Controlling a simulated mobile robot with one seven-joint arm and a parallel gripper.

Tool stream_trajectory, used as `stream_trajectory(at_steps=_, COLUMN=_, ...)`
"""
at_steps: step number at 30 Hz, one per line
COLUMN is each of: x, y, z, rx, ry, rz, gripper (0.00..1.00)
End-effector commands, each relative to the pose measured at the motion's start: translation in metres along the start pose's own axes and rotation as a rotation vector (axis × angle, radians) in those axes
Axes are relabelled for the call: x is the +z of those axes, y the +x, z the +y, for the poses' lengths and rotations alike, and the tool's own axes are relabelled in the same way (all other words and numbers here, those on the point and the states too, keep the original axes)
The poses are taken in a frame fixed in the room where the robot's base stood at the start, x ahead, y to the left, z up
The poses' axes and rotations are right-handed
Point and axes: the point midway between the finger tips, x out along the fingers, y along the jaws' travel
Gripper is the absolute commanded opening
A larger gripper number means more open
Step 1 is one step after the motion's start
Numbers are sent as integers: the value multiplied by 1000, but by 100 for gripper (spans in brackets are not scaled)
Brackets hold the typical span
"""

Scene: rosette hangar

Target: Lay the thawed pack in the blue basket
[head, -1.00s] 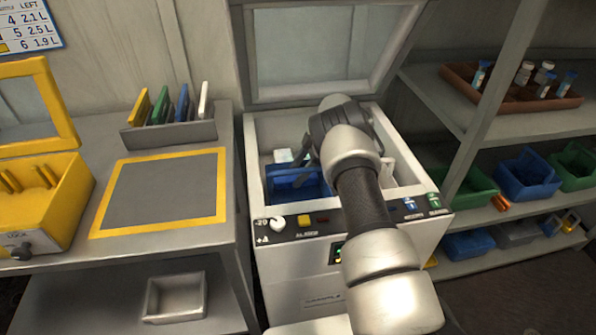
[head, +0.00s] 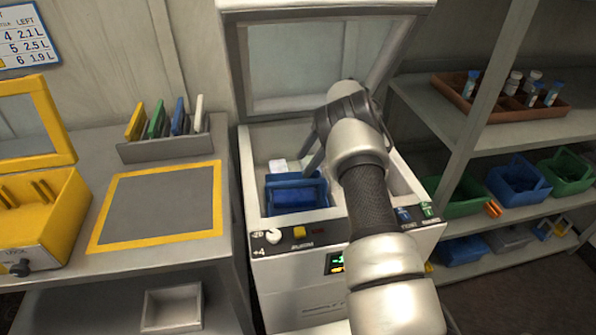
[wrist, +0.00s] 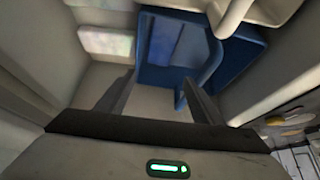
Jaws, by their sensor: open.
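The blue basket (head: 271,198) stands inside the open white chest, at its front left. A brighter blue flat pack (head: 293,192) appears to lie within the basket, and it also shows in the wrist view (wrist: 166,42). The basket's wall (wrist: 222,75) shows there too. A pale, frosty-looking pack (wrist: 106,41) lies beside the basket, and a bit of it shows behind the basket in the head view (head: 278,165). My gripper (wrist: 159,80) is open with nothing between its fingers. It hangs in the chest near the basket, and my arm hides the chest's right part.
The chest's lid (head: 300,60) stands raised behind. Its front panel has a knob (head: 273,236) and a yellow button (head: 299,232). A bench with a yellow-framed mat (head: 160,165) is at left. Shelves with bins (head: 520,180) and a vial tray (head: 505,100) are at right.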

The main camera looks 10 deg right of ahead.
Motion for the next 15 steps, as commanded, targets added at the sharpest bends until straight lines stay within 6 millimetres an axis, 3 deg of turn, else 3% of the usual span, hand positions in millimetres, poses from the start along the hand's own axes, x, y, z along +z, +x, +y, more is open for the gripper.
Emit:
stream_trajectory(at_steps=6, x=0, y=-27, z=0, rx=1, ry=0, rz=-1, gripper=61)
stream_trajectory(at_steps=15, x=0, y=-30, z=0, rx=-1, ry=1, rz=0, gripper=61)
